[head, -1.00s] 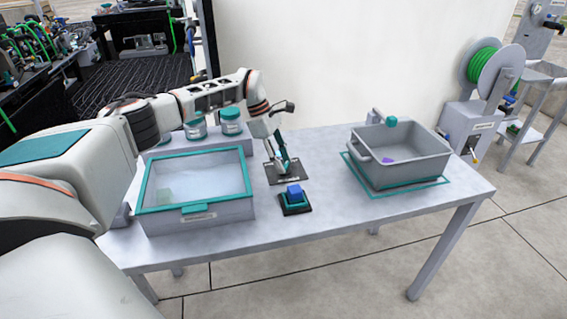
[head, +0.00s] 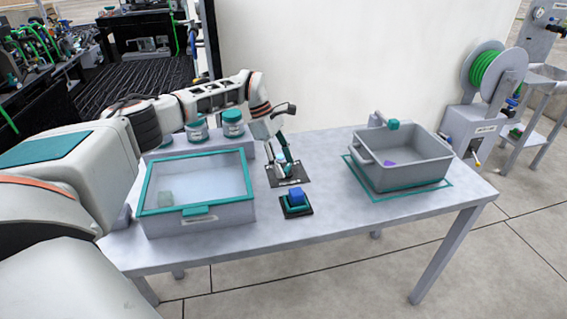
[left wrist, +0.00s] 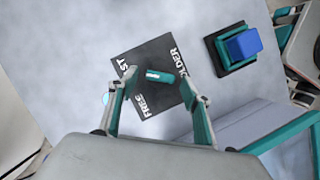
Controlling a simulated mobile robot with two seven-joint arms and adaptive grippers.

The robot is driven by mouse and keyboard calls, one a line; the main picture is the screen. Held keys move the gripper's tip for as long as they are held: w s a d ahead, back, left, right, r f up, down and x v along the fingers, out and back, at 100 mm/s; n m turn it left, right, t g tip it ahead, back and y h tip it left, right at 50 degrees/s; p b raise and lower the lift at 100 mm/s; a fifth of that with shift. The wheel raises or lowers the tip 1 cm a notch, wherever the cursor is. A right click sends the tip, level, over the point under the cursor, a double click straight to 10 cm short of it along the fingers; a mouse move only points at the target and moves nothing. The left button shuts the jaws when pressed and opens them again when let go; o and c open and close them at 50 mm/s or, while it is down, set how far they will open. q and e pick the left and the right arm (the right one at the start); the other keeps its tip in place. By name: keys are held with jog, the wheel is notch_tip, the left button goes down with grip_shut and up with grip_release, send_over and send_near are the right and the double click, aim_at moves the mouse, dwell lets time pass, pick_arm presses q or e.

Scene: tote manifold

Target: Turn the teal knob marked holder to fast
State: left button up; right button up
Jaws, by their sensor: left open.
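The teal knob (left wrist: 160,76) sits on a dark square plate (left wrist: 158,52) on the table; the plate (head: 296,180) also shows in the head view. White lettering reads FREE at lower left, "ST" at upper left and "OLDER" at right, the rest partly covered by my fingers. The knob's bar lies nearly sideways in the left wrist view; I cannot tell which mark it points to. My left gripper (left wrist: 158,80) is open, one finger on each side of the knob; it reaches down over the plate in the head view (head: 281,168). I cannot tell whether the fingers touch the knob.
A blue block (head: 296,196) on a dark base stands just in front of the plate. A teal-rimmed, clear-lidded box (head: 205,219) is to the left, with teal-lidded jars (head: 233,123) behind. A grey tote (head: 415,176) stands at the right. Bare table lies between the plate and the tote.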

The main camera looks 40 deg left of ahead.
pick_arm(q)
jog(key=v, duration=1.2)
jog(key=shift+f, duration=0.15)
